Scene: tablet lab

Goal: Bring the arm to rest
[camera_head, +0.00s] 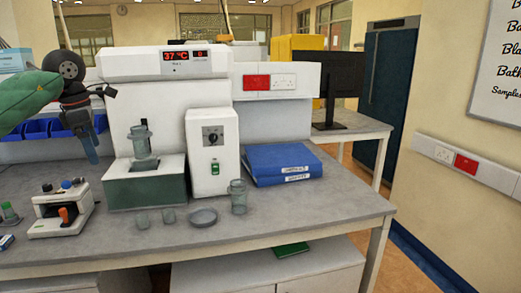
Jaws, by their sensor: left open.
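My left arm (28,98), with a green section and dark joints, comes in from the left. My left gripper (88,126) hangs in the air above the left part of the bench, in front of the blue bins. My right arm and gripper are not in view.
A white apparatus with a red display (185,56) stands right of the gripper, with a glass vessel (141,140) at its green-fronted base. A small device with knobs (62,208) is below. Blue folders (283,164), a jar (237,196) and a dish (203,217) stand right. The bench's right front is clear.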

